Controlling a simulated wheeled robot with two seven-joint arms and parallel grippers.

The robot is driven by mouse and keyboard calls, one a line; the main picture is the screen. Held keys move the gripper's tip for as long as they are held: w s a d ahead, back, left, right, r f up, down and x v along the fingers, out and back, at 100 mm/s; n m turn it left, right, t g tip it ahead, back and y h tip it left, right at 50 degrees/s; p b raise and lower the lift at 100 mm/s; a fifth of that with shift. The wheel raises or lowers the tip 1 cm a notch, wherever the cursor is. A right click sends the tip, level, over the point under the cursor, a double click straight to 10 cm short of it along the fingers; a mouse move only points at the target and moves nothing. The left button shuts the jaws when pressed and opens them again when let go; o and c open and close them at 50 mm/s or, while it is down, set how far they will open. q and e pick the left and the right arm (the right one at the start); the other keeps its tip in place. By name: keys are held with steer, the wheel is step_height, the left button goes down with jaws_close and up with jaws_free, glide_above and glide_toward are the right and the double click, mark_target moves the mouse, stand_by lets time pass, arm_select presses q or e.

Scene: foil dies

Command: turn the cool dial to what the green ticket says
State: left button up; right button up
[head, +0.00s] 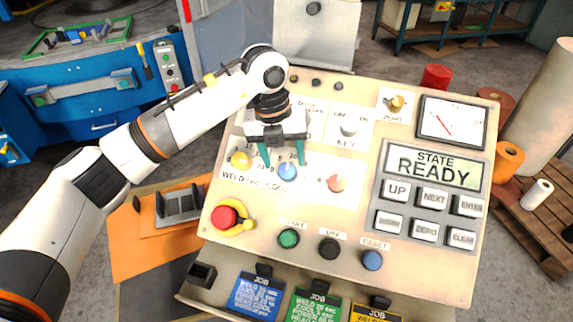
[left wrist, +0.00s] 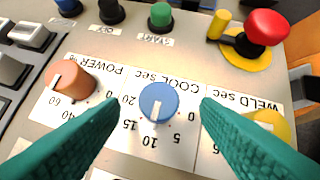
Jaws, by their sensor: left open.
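The blue cool dial (head: 288,171) sits on the panel between the yellow weld dial (head: 241,159) and the orange power dial (head: 336,183). In the left wrist view the cool dial (left wrist: 159,102) has its white mark pointing near 10. My left gripper (head: 282,159) is open and points down at the cool dial. Its teal fingers (left wrist: 158,107) lie either side of the dial in the picture, apart from it. The green ticket (head: 316,306) stands in the middle holder at the panel's front; its lines include weld, cool and power, but its numbers are too small to read surely.
A red stop button (head: 225,216) and green (head: 289,239), black (head: 329,248) and blue (head: 372,260) buttons stand in front of the dials. A blue ticket (head: 257,296) and a yellow ticket (head: 377,315) flank the green one. The display (head: 435,164) reads STATE READY.

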mark_target(286, 171)
arm_select(q)
steer(key=shift+d+f+p, duration=0.2)
steer(key=shift+f+p, duration=0.05)
steer(key=shift+f, duration=0.95)
steer(key=shift+d+f+p, duration=0.2)
steer(key=shift+f+p, duration=0.05)
steer(key=shift+f, duration=0.95)
steer(key=shift+s, duration=0.1)
steer(key=c, duration=1)
steer(key=n+h+b, duration=0.2)
steer(key=n+b, duration=0.1)
steer(key=b, duration=0.1)
steer(key=shift+f, duration=0.2)
steer(key=n+h+b, duration=0.1)
steer(key=n+b, duration=0.1)
steer(key=shift+r+n+t+h, duration=0.1)
steer(key=shift+n+t+h, duration=0.2)
steer(key=shift+t+h, duration=0.1)
steer(key=shift+r+n+t+h+b, duration=0.1)
steer(key=shift+n+t+h+b, duration=0.2)
steer(key=shift+n+h+b, duration=0.35)
steer(key=shift+n, duration=0.35)
steer(key=shift+r, duration=0.1)
steer(key=o, duration=1)
